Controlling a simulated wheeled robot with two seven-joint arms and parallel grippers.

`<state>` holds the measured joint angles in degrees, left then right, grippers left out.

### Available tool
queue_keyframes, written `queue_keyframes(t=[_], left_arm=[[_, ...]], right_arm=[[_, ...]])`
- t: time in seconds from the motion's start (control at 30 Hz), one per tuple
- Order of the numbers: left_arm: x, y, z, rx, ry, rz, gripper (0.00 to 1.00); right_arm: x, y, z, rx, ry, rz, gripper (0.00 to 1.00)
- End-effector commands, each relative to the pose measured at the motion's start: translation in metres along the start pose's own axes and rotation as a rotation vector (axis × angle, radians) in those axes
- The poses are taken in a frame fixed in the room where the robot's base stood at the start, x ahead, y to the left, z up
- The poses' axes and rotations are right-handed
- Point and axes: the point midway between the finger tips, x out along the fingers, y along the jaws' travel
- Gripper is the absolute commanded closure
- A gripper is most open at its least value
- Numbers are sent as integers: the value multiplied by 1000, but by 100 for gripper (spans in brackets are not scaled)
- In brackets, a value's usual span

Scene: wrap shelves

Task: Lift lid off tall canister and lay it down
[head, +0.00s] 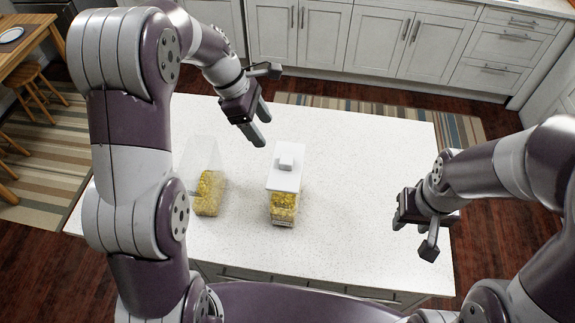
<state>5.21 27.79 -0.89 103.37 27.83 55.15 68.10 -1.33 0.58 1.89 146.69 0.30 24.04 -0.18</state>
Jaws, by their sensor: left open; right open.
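A tall clear canister (284,206) with yellow contents stands upright on the white counter. Its white lid (285,180), with a raised block-shaped knob (286,162), sits on top. My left gripper (261,137) is open and empty, behind and slightly left of the lid, apart from it. My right gripper (412,242) is open and empty near the right end of the counter, well away from the canister.
The white counter (350,170) is bare right of the canister. White cabinets (350,40) line the back.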

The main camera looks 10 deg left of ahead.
Motion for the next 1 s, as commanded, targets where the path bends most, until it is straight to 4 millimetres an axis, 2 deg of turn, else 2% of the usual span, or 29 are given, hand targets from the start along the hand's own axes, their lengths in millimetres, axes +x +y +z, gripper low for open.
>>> queue_keyframes(t=[0.03, 0.17, 0.2, 0.47, 0.5, 0.6, 0.8, 0.83, 0.87, 1.0], left_arm=[[20, 0, -4, 2, 0, -2, 34], [54, -1, -5, 5, 1, -2, 34], [49, -1, 0, 3, 0, -5, 34], [92, -4, 7, 4, 3, -6, 34], [101, -4, 6, 2, 2, -4, 34], [113, -4, 5, 2, 3, -2, 34], [116, -3, 4, 4, 3, 0, 34], [116, -3, 4, 4, 3, 0, 37], [116, -3, 4, 4, 3, 0, 47], [116, -3, 4, 4, 3, 0, 93]], right_arm=[[21, 0, 3, 0, -1, 0, 57], [52, 0, 6, 0, -1, 0, 57], [35, 0, 5, 0, -3, 0, 57], [6, 0, 1, 0, 0, 0, 57], [7, 0, 1, 0, 0, 0, 57], [6, 0, 1, 0, -1, 0, 57], [7, 0, 1, 0, -1, 0, 57], [7, 0, 1, 0, -1, 0, 57], [7, 0, 1, 0, -1, 0, 57], [7, 0, 1, 0, -1, 0, 57]])
